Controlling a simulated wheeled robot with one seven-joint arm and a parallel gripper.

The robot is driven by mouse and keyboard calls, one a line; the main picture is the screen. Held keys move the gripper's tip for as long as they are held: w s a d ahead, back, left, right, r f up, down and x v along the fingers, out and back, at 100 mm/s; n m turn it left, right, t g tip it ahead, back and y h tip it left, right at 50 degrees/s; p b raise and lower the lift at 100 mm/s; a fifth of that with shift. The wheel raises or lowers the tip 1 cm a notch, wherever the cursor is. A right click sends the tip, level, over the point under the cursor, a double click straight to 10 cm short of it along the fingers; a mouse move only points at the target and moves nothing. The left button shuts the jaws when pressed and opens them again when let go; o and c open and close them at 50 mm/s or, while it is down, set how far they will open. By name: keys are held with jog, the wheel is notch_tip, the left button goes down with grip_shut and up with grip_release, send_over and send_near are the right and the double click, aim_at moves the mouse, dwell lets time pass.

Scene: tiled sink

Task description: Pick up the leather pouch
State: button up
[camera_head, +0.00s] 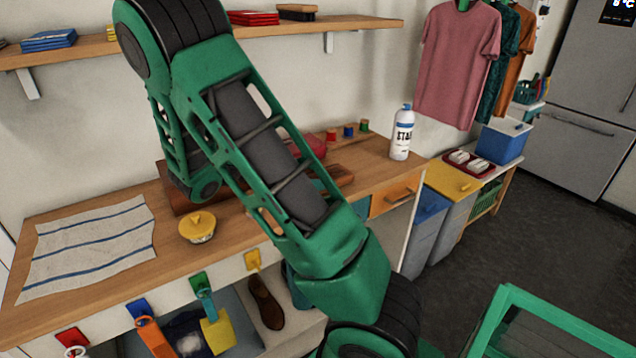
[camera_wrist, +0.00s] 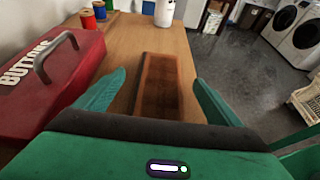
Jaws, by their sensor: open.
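I cannot make out a leather pouch for certain in either view. In the wrist view my gripper (camera_wrist: 160,76) is open, its two green fingers on either side of a long brown open-topped box or tray (camera_wrist: 147,70) on the wooden counter. I cannot tell whether the fingers touch it. In the head view my green arm covers much of the counter, and my gripper is out of sight. Brown pieces show on both sides of the arm, one at the left (camera_head: 180,200) and one at the right (camera_head: 338,174).
A red box marked BUTTONS (camera_wrist: 50,72) stands left of my gripper. Thread spools (camera_wrist: 88,18) and a white spray bottle (camera_head: 401,135) stand farther along. A striped cloth (camera_head: 90,248) and a yellow-lidded bowl (camera_head: 197,228) lie on the counter's left part. A shelf (camera_head: 345,24) hangs above.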

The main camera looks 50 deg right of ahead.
aim_at(332, 173)
jog(key=shift+r+x, duration=0.15)
jog(key=shift+x, duration=1.2)
jog(key=shift+r+x, duration=0.1)
jog(key=shift+x, duration=1.25)
jog(key=shift+d, duration=0.15)
jog(key=c, duration=1.4)
